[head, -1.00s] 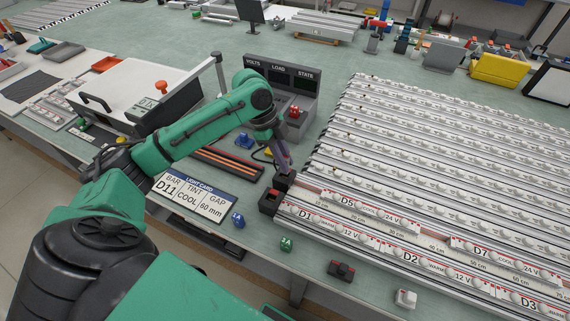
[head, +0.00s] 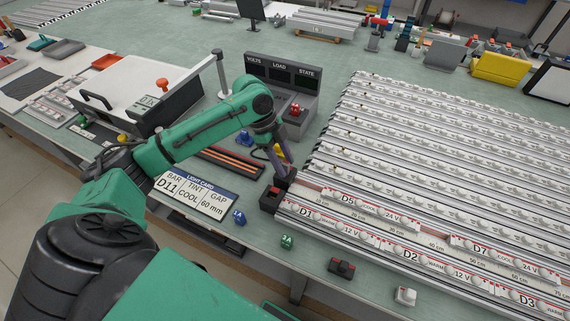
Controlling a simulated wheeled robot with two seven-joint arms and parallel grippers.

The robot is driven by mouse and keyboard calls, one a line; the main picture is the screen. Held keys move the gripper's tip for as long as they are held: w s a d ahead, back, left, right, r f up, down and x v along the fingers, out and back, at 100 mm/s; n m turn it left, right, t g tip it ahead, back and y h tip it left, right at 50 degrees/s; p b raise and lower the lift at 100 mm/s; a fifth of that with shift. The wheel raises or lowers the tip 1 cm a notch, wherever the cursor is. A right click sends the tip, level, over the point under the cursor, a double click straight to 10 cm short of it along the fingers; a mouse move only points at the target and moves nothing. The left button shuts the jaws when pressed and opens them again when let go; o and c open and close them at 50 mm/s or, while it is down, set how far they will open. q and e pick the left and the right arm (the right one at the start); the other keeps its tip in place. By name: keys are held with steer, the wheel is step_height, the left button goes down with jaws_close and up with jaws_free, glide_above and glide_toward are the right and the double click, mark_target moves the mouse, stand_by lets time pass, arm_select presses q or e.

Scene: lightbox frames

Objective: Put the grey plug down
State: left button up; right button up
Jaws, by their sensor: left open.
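My left gripper (head: 285,177) is open, pointing down at the near left end of the light bars. Its fingers are small and dark in the head view. Just below and left of it, a dark grey block with a red top (head: 270,201) stands at the left end of bar D1 (head: 308,213). This may be the grey plug. I cannot tell if the fingers still touch it. Another dark grey piece with red (head: 341,268) lies apart on the near table edge. My right gripper is out of view.
A blue cube (head: 239,217), a green cube (head: 286,242) and a white piece (head: 405,296) lie along the near edge. The light card (head: 196,194) lies left of the gripper. The meter box (head: 290,80) stands behind. Rows of bars fill the right.

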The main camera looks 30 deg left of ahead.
arm_select(q)
steer(key=b+v, duration=0.1)
steer(key=v, duration=1)
steer(key=shift+r, duration=0.1)
